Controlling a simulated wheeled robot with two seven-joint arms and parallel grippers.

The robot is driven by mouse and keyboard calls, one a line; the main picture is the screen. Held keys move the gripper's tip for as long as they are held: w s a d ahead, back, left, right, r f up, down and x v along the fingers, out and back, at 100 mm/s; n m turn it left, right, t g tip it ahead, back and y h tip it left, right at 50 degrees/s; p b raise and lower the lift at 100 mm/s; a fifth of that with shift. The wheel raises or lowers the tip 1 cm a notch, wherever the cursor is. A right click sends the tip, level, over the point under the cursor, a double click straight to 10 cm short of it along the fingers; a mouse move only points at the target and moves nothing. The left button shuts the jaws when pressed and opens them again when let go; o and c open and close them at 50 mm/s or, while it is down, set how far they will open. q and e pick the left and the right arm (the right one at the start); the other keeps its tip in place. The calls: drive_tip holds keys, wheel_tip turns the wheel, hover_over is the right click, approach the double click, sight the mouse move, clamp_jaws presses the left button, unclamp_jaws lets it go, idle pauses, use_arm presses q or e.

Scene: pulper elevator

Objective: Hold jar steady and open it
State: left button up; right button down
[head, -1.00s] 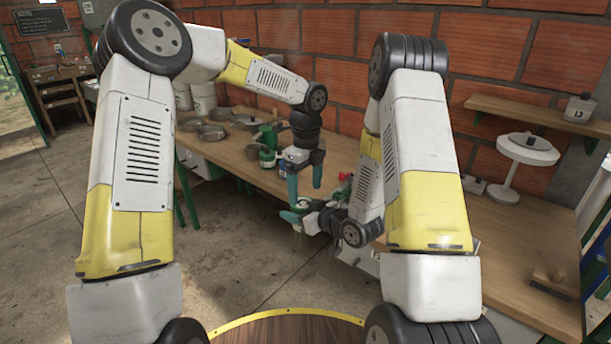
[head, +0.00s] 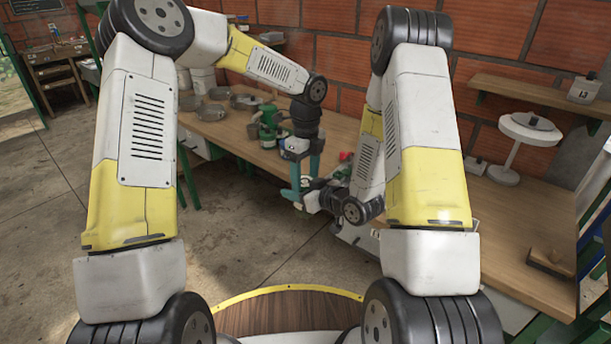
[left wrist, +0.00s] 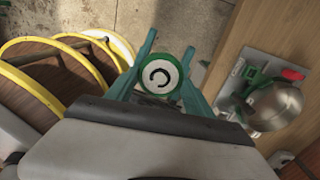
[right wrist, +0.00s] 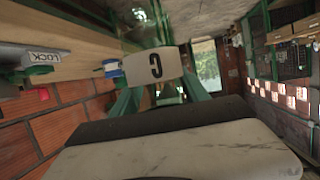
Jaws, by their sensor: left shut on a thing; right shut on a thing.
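The jar (right wrist: 153,68) has a white body with a dark letter-like mark, seen in the right wrist view between my right gripper's fingers (right wrist: 155,95). Its round green-rimmed lid (left wrist: 158,75) has a white top with a dark curved mark. The lid sits between the teal fingers of my left gripper (left wrist: 165,80), which comes down from above and is shut on it. My right gripper (head: 296,195) is shut on the jar body from the side. The jar is held in the air off the bench edge. In the head view the fingers mostly hide it.
The wooden bench (head: 225,130) runs along the brick wall. It holds metal bowls (head: 212,112), green equipment (head: 268,130) and a white stand (head: 528,130). A silver rounded part (left wrist: 275,105) lies near the bench edge beside my left gripper. Open floor lies left of the jar.

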use_arm(q)
drive_tip(key=n, duration=0.2)
drive_tip(key=shift+w+d+r+n, duration=0.15)
drive_tip(key=shift+w+d+n, duration=0.05)
drive_tip(key=shift+w+n, duration=0.1)
drive_tip(key=o, duration=1.6)
drive_tip(key=shift+s, duration=0.1)
drive_tip(key=shift+c, duration=0.2)
drive_tip(key=shift+s+a, duration=0.1)
